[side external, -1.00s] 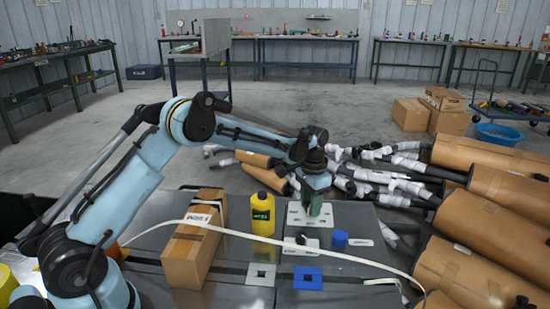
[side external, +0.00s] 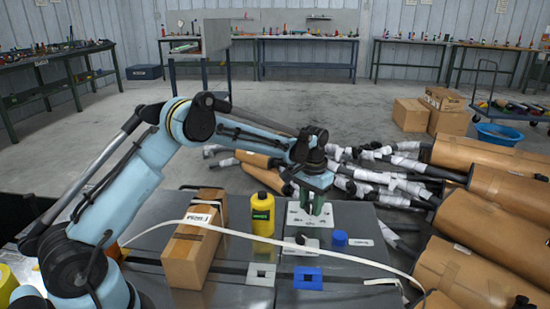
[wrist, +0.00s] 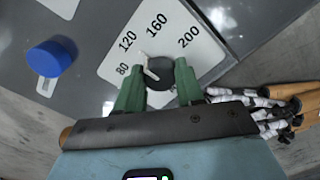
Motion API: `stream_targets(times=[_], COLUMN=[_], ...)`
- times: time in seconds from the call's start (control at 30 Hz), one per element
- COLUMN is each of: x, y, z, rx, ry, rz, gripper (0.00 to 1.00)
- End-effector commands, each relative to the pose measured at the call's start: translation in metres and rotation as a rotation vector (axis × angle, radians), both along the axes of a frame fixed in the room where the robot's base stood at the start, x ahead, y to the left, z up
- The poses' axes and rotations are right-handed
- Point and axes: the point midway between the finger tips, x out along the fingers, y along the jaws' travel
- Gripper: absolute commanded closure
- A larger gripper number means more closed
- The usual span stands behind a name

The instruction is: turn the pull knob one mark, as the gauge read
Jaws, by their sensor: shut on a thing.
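A dark round knob (wrist: 160,74) with a white pointer sits on a white dial plate (wrist: 112,62) marked 80, 120, 160 and 200. The pointer aims up and left in the wrist view, towards the 80 to 120 side. The plate also shows in the side view (side external: 296,215), at the far part of the bench, with the knob mostly hidden by my fingers. My gripper (wrist: 159,87) is shut on the dark knob, one green finger on each side. In the side view my gripper (side external: 312,208) points down over the plate. I cannot make out a separate gauge reading.
A blue knob (side external: 340,238) and a small white plate with a black knob (side external: 300,240) stand just in front. A yellow bottle (side external: 262,214) and a cardboard box (side external: 194,245) are to the left. Wrapped mufflers (side external: 480,240) crowd the right. A pale hose crosses the bench.

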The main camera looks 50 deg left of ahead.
Motion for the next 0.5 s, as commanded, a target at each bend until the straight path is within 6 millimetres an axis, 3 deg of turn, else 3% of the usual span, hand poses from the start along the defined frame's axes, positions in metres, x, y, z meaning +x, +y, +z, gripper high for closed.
stream_targets(times=[0.07, 0.1, 0.27, 0.5], x=[0.0, 0.0, 0.0, 0.0], y=[-0.0001, -0.0001, -0.0001, 0.0], z=[0.0008, 0.0008, 0.0006, 0.0004], rx=[0.0, 0.0, 0.0, 0.0], ry=[0.0, 0.0, 0.0, 0.0], rz=[-0.001, -0.001, -0.001, -0.001], gripper=[0.93, 0.61, 0.37, 0.37])
